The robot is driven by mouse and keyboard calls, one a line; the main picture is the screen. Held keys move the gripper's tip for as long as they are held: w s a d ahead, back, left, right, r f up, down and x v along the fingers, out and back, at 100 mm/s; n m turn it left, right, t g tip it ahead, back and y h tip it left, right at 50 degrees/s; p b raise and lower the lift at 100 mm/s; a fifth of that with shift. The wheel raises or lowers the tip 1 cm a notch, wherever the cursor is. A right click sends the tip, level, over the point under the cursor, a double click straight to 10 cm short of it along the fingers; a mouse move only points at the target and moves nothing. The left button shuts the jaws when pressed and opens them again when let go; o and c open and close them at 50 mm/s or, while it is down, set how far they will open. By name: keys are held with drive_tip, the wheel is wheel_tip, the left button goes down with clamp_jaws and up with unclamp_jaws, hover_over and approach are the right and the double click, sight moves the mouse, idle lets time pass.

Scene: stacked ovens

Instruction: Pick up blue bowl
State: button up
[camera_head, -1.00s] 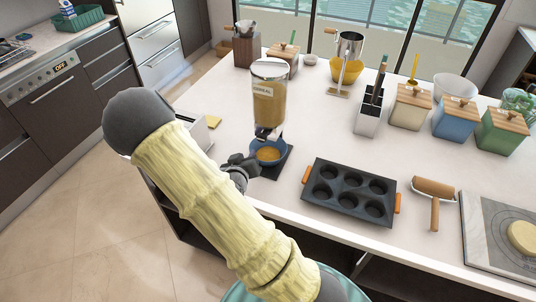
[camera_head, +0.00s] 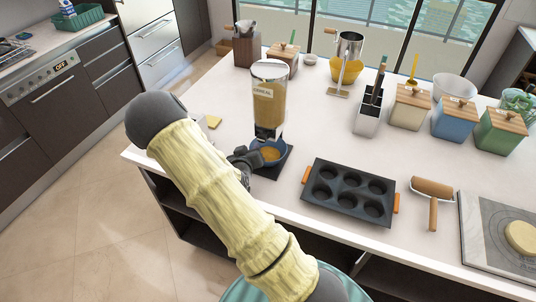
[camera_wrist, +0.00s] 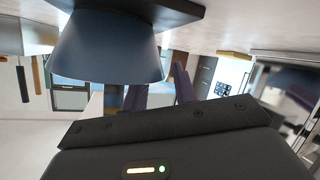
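The blue bowl (camera_head: 284,153) stands under the spout of the cereal dispenser, with yellow-orange contents inside. My gripper (camera_head: 253,160) is at the bowl's left side, close to its rim; its fingertips are hard to make out in the head view. In the wrist view, which is upside down, the bowl's outer wall (camera_wrist: 105,50) fills the upper left. The two dark fingers of my gripper (camera_wrist: 160,92) stand apart near the rim, with a gap between them. The bowl hides part of one finger. I cannot tell whether they touch the bowl.
The cereal dispenser (camera_head: 269,100) rises right above the bowl, on a dark base (camera_head: 268,174).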

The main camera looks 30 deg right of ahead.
drive_tip(key=shift+c, duration=0.2)
clamp_jaws()
drive_tip(key=shift+r, duration=0.1)
